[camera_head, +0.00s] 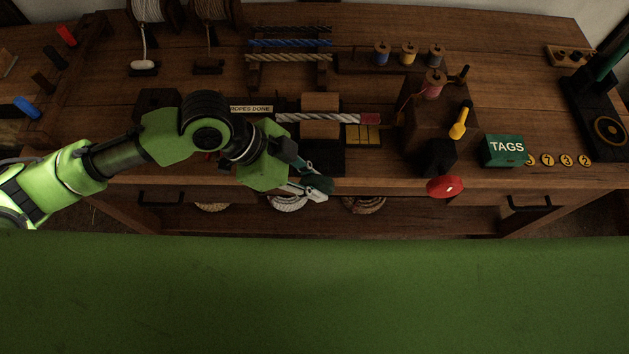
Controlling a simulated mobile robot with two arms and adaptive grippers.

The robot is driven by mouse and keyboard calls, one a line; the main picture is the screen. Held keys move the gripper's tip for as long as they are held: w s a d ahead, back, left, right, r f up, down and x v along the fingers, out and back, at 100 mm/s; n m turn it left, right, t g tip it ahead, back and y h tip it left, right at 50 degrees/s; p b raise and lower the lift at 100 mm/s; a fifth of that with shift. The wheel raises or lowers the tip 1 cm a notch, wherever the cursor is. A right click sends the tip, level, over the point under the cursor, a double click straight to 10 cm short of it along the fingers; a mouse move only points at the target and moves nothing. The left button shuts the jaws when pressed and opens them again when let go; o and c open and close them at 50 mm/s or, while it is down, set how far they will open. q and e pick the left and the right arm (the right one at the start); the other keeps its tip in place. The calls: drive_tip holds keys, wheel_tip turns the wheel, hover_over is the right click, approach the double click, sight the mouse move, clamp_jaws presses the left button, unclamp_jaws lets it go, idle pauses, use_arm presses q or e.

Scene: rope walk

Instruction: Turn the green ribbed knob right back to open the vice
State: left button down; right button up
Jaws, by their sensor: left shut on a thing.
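My left gripper (314,182) reaches in from the left to the bench's front edge. It is shut on the dark green knob (322,184), which the fingers partly cover, so its ribs and turn mark are hard to see. The knob is at the front of the vice (329,160), a dark body with wooden jaws (320,102). A pale twisted rope (290,118) with a red end lies across between the jaws; whether they pinch it cannot be told. My right gripper is not in view.
Right of the vice stand a dark post with a red knob (445,187) and a yellow handle (461,122), then a green TAGS box (505,150) and number tags. Colored ropes (290,43) lie on a rack behind. Rope coils (364,205) show below the front edge.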

use_arm(q)
drive_tip(key=shift+r, duration=0.1)
drive_tip(key=c, duration=2.2)
unclamp_jaws()
drive_tip(key=v, duration=1.2)
